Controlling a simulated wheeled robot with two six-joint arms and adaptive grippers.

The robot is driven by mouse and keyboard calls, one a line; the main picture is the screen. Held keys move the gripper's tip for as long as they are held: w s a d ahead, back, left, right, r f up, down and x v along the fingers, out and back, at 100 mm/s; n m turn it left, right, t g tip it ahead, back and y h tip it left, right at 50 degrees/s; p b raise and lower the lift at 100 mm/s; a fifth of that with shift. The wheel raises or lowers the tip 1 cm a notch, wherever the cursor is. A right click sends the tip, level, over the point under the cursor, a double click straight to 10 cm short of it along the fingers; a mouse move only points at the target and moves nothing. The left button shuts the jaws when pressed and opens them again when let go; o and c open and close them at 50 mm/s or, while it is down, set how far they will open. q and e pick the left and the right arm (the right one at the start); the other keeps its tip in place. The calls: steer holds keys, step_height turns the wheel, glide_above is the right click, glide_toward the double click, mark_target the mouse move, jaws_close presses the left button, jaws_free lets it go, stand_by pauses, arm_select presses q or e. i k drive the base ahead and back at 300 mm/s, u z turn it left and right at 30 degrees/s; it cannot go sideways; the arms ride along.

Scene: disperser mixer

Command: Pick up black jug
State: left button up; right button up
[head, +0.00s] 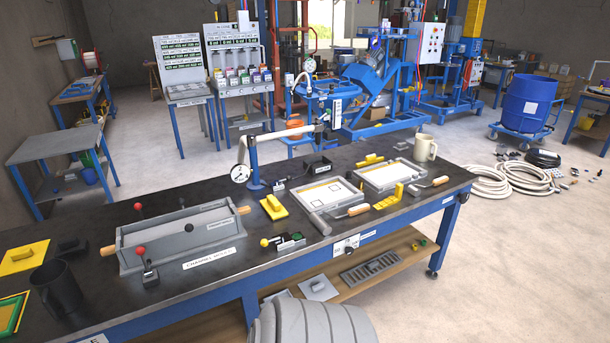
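The black jug (57,289) stands upright on the dark workbench top (190,282) at the lower left of the head view, near the bench's front edge. It looks like a dark mug-shaped vessel, and its open rim faces up. Nothing is touching it from above. Neither of my grippers shows in the head view.
A cream mug (425,148) is at the bench's far right end.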

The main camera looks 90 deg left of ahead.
mark_target(60, 294)
steer(key=i, duration=0.15)
steer(key=u, duration=4.9)
steer(key=i, duration=0.65)
